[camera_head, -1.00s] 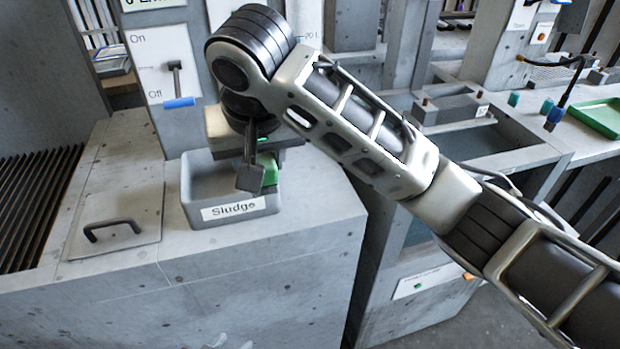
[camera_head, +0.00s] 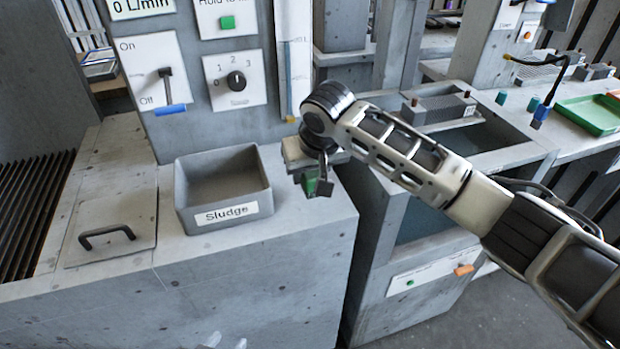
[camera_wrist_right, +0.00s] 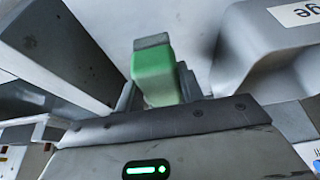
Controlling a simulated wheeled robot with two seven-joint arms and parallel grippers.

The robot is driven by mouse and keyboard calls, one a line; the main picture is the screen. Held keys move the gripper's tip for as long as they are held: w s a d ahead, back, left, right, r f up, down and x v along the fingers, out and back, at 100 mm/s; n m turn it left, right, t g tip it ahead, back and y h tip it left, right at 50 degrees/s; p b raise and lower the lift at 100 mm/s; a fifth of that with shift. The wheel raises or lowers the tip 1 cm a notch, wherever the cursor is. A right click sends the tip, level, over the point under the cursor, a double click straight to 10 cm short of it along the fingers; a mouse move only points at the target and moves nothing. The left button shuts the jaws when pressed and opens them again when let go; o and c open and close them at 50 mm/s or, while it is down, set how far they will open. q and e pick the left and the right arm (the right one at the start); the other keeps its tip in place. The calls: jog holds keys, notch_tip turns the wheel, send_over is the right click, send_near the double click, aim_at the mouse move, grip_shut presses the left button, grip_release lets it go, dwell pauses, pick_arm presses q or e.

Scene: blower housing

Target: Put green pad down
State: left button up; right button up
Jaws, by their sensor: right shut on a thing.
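My right gripper (camera_head: 317,184) is shut on the green pad (camera_head: 309,186), just right of the grey Sludge bin (camera_head: 224,192), over the right end of the concrete top. In the right wrist view the green block with a grey end, the green pad (camera_wrist_right: 154,78), stands between the fingers. The bin's corner (camera_wrist_right: 265,50) is close by at right. I cannot tell whether the pad touches the concrete. At the bottom edge of the head view, small pale shapes may be tips of my left gripper (camera_head: 226,342); its state is unclear.
A lid with a black handle (camera_head: 107,236) lies left of the bin. A panel with an On/Off lever (camera_head: 170,108) and a dial (camera_head: 236,81) stands behind. Right of the concrete block is a basin (camera_head: 430,205); a green tray (camera_head: 592,115) sits far right.

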jog(key=shift+s+f, duration=0.1)
jog(key=shift+f, duration=1.05)
jog(key=o, duration=0.9)
jog(key=shift+f, duration=0.1)
jog(key=shift+o, duration=0.2)
jog(key=v, duration=1.2)
